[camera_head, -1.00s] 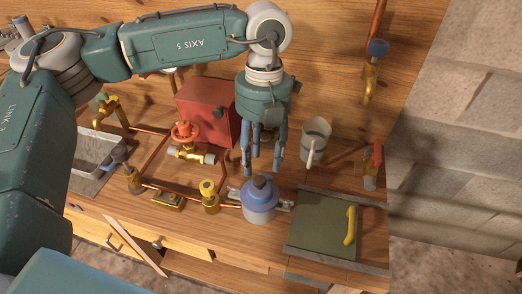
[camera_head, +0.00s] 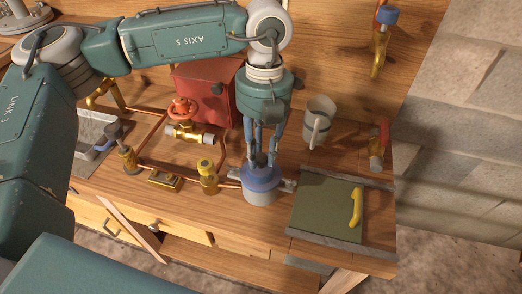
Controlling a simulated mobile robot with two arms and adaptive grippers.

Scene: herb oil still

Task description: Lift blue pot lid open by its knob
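The blue pot (camera_head: 258,198) stands on the bench at centre, a squat grey-blue vessel with side fittings. Its blue lid (camera_head: 261,181) sits level on top, down on the pot. A dark knob (camera_head: 261,159) stands up from the lid. My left gripper (camera_head: 262,160) points straight down over the lid. Its fingers lean inward on both sides of the knob and appear closed on it, partly hiding it. My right gripper is not in view.
A grey mug (camera_head: 319,121) stands behind right of the pot. A green board (camera_head: 323,206) with a yellow handle (camera_head: 356,207) lies to the right. Copper pipes, a brass valve (camera_head: 207,176) and a red box (camera_head: 205,92) crowd the left and back.

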